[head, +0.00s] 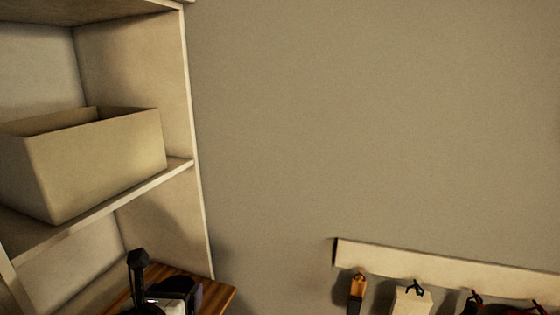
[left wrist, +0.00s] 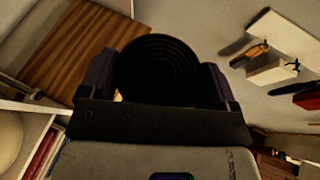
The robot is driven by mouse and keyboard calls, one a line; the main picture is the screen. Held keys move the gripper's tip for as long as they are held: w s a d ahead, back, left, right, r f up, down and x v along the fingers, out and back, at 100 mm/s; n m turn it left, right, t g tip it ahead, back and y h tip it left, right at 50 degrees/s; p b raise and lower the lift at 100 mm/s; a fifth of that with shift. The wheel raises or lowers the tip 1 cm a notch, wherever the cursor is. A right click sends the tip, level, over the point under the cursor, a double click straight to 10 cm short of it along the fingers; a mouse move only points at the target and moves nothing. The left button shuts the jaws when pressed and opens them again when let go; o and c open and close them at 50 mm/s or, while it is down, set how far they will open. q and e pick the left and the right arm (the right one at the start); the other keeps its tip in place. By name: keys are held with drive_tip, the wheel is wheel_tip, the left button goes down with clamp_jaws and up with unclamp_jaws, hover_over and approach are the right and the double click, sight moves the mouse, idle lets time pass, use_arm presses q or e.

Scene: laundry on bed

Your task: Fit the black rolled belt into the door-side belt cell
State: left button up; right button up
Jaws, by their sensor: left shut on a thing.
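The black rolled belt (left wrist: 155,70) shows in the left wrist view as a dark coil with round rings, face toward the camera. My left gripper (left wrist: 157,78) is shut on it, one finger at each side. In the head view only part of my left gripper (head: 165,296) shows, at the bottom left edge, in front of a wooden surface; the belt cannot be made out clearly there. The door-side belt cell cannot be identified in either view. My right gripper is not in view.
A pale shelf unit (head: 160,180) stands at the left with a beige bin (head: 95,160) on it. A striped wooden surface (head: 217,292) lies below. A wall rail (head: 450,273) with hanging items is at the lower right. The wall between is bare.

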use_arm(q)
wheel_tip(320, 180, down, 21)
drive_tip(key=a+b, duration=0.2)
drive_tip(key=b, duration=0.7)
drive_tip(key=w+a+f+n+y+b, duration=0.1)
drive_tip(key=w+a+f, duration=0.2)
drive_tip(key=f, duration=0.4)
drive_tip(key=w+a+f+n+y+b, duration=0.1)
drive_tip(key=w+a+f+y+b, duration=0.1)
drive_tip(key=a+f, duration=0.4)
drive_tip(key=shift+w+f+n, duration=0.3)
drive_tip(key=shift+w+f, duration=0.55)
